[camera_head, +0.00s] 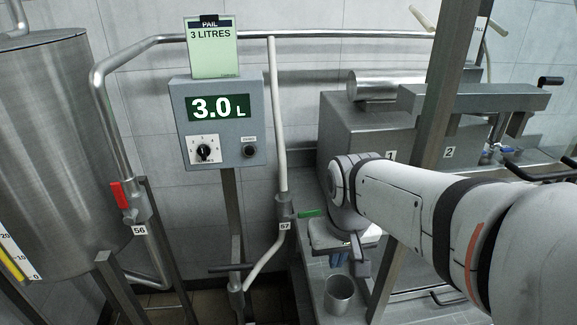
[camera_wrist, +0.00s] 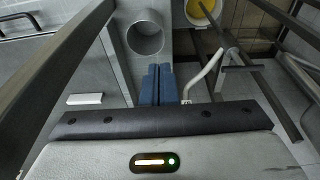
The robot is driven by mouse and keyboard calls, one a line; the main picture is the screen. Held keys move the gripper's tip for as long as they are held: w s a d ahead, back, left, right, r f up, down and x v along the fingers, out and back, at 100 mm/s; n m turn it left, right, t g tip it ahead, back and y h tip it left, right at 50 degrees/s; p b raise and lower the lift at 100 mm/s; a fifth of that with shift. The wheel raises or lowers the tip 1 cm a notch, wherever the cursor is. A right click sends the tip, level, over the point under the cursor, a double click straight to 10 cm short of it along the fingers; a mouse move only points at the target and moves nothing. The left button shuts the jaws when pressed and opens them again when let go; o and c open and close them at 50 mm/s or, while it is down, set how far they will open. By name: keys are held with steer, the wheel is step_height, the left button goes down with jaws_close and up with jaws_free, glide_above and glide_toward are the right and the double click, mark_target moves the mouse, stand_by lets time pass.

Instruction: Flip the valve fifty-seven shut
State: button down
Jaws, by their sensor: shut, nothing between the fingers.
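Valve fifty-seven (camera_head: 285,207) sits on a thin pale vertical pipe, with a label "57" on it. Its green lever (camera_head: 311,213) points to the right, crosswise to the pipe. My gripper (camera_head: 339,259) is to the right of and below the green lever in the head view, pointing down, partly hidden by my wrist. In the wrist view my blue fingers (camera_wrist: 158,84) are together with nothing between them. The pale pipe (camera_wrist: 207,72) shows right of the fingers there. I cannot make out the green lever in the wrist view.
Valve fifty-six (camera_head: 134,215) with a red lever (camera_head: 120,195) is at left on a steel pipe. A control box (camera_head: 217,122) reads 3.0 L, with a sign above. A metal pail (camera_head: 338,294) stands below my gripper.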

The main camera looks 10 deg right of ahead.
steer(key=w+r+g+p, duration=0.1)
steer(key=w+r+p, duration=0.2)
steer(key=w, duration=0.4)
steer(key=w+r+p, duration=0.2)
steer(key=w+r, duration=0.2)
steer(key=w, duration=0.4)
steer(key=g+h+p, duration=0.1)
steer(key=p, duration=0.2)
glide_toward(309, 211)
steer(key=f+p, duration=0.1)
steer(key=f, duration=0.1)
steer(key=f+p, duration=0.1)
steer(key=f, duration=0.1)
steer(key=d+f+p, duration=0.1)
steer(key=f, duration=0.1)
steer(key=shift+w+f, duration=0.2)
steer(key=shift+f, duration=0.1)
steer(key=shift+f, duration=0.15)
